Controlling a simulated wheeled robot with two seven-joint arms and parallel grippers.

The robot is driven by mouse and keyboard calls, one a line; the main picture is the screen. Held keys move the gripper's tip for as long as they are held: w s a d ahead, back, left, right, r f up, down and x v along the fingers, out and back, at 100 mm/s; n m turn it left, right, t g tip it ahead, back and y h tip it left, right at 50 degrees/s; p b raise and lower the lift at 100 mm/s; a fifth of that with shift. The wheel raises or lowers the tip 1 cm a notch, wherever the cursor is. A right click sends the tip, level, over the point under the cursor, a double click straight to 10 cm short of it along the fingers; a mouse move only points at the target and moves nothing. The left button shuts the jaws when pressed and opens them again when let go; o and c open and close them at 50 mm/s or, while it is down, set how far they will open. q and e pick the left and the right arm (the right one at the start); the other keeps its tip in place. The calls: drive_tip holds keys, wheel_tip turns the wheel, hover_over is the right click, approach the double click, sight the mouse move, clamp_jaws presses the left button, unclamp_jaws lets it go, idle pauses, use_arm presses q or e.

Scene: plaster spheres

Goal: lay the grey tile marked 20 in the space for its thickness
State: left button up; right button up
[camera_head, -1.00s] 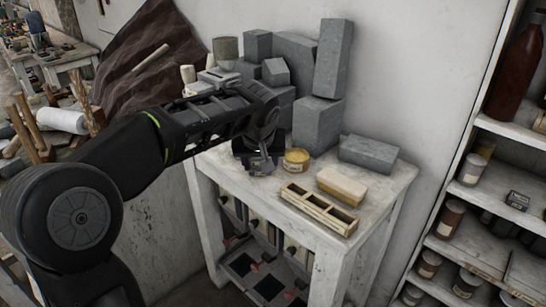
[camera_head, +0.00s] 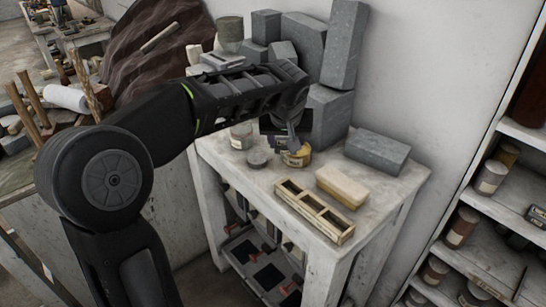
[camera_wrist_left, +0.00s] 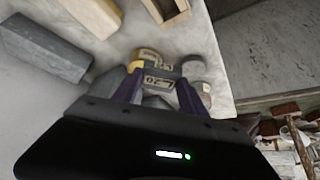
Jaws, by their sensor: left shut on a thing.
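My left gripper (camera_wrist_left: 160,92) is shut on the grey tile marked 20 (camera_wrist_left: 158,81); the number shows between its fingers in the wrist view. In the head view the left gripper (camera_head: 293,143) is over the table beside a yellow-labelled tin (camera_head: 297,158), and the tile is mostly hidden there. A pale wooden tray with open compartments (camera_head: 345,235) lies on the table, in front of and to the right of the gripper. Its end shows at the top of the wrist view (camera_wrist_left: 182,18). My right gripper is not in view.
A cream block (camera_head: 342,187) and a grey block (camera_head: 377,151) lie right of the gripper. Tall grey blocks (camera_head: 343,45) are stacked behind it. A grey tin (camera_head: 241,136) and a low round tin (camera_head: 258,159) stand to its left. Shelves (camera_head: 475,262) stand at right.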

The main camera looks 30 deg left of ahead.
use_arm(q)
hover_over(285, 175)
drive_tip(key=s, duration=0.2)
drive_tip(key=shift+w+d+f+p, duration=0.1)
drive_tip(key=shift+d+f+p, duration=0.1)
drive_tip(key=shift+f, duration=1.2)
drive_tip(key=shift+w+d+f+p, duration=0.1)
drive_tip(key=shift+d+f+p, duration=0.1)
drive_tip(key=shift+f, duration=1.2)
drive_tip(key=shift+s, duration=0.1)
wheel_tip(285, 175, down, 3)
drive_tip(key=shift+p, duration=0.3)
drive_tip(key=shift+f, duration=0.35)
drive_tip(key=shift+f, duration=0.15)
drive_tip(key=o, duration=1)
drive_tip(key=shift+b, duration=0.3)
drive_tip(key=o, duration=0.4)
